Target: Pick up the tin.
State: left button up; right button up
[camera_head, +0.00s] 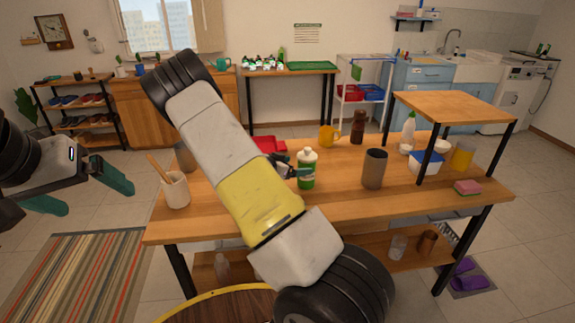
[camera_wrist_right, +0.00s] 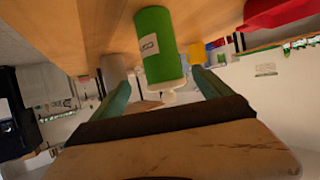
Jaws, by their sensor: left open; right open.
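No thing is clearly marked as the tin; the dark grey-brown cylinder (camera_head: 374,170) standing upright on the wooden table (camera_head: 330,207) looks most like one. A green and white bottle (camera_head: 306,168) stands left of it. My right gripper (camera_head: 289,170) is beside that bottle, partly hidden by my own arm. In the right wrist view, the green bottle (camera_wrist_right: 158,40) appears upside down between and beyond the open teal fingers (camera_wrist_right: 160,80). A grey cylinder (camera_wrist_right: 114,70) is left of it there, partly behind a finger. My left gripper (camera_head: 97,198) is open and empty, left of the table.
A red tray (camera_head: 268,144) is partly behind my arm. A utensil crock (camera_head: 175,190) stands at the left. A raised wooden shelf (camera_head: 455,105) covers the right end. The front middle is clear.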

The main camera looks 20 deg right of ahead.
aim_at(307, 164)
jog(key=shift+w+d+f, duration=0.1)
jog(key=shift+d+f, duration=0.1)
jog(key=shift+d, duration=0.25)
jog(key=x, duration=0.7)
jog(key=shift+w+a, duration=0.2)
jog(key=shift+w, duration=0.15)
jog(key=shift+c, duration=0.4)
jog(key=c, duration=1.5)
jog(key=shift+c, duration=0.8)
jog(key=shift+r, duration=0.15)
